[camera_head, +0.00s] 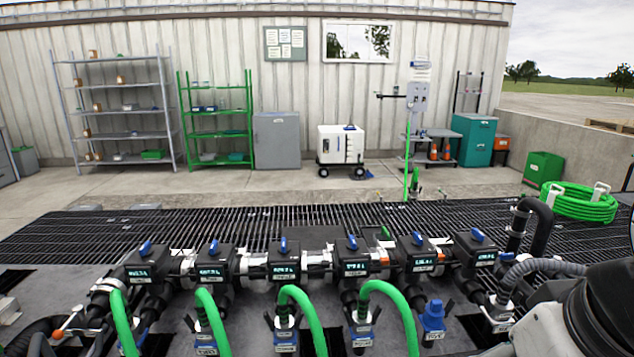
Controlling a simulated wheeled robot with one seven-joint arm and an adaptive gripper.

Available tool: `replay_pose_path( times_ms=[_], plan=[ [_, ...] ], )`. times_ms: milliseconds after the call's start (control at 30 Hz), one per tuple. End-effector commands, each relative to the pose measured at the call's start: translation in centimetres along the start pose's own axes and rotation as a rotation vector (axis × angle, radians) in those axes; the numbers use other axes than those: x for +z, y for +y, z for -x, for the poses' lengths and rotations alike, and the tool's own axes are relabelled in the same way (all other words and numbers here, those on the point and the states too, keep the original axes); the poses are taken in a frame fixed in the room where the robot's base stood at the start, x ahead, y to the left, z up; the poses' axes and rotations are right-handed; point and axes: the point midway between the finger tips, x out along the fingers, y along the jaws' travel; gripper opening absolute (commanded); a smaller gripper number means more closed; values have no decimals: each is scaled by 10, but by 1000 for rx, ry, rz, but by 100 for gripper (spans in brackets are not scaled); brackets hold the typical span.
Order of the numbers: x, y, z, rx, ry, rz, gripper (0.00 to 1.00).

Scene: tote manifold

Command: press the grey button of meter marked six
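Several black meters with lit displays and blue levers stand in a row on a pipe manifold across the lower middle of the head view. The leftmost meter (140,262) and the rightmost meter (477,249) mark the ends of the row. White labels sit under the displays, but their marks are too small to read, so I cannot tell which meter is marked six. No grey button can be made out on any meter. My gripper is not in view; only part of my arm shows at the lower right, close to the right end of the manifold.
Green hoses (300,305) arch up in front of the meters. A black bent pipe (541,222) and a grey corrugated hose (540,267) rise at the right end. A green hose coil (580,203) lies behind. Dark grating (180,226) behind the row is mostly clear.

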Motion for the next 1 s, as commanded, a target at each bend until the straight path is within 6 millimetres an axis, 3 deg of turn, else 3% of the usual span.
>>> replay_pose_path(
  times_ms=[33, 200, 1000],
  plan=[
    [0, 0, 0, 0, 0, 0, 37],
    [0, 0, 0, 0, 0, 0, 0],
    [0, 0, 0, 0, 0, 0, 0]
  ],
)
